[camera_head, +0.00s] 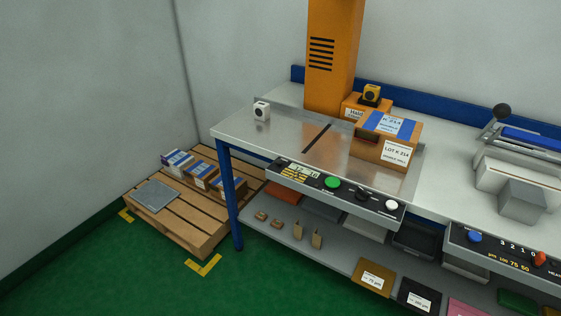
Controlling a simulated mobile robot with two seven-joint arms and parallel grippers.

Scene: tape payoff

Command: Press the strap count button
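A grey control panel (335,187) runs along the front edge of the steel table (270,139). It bears a small display (299,171), a green round button (333,183), a black knob (362,193) and a white round button (391,205). The lettering is too small to read, so I cannot tell which is the strap count button. A carton (390,138) marked LOT K 214 with blue tape stands on the table behind the panel. Neither of my grippers is in view.
An orange column (333,55) rises behind the table. A second panel (500,250) with a blue button (474,237) and an orange-red knob (539,258) is at right, below a sealer (520,165). A pallet (188,225) with cartons stands left. Green floor in front is clear.

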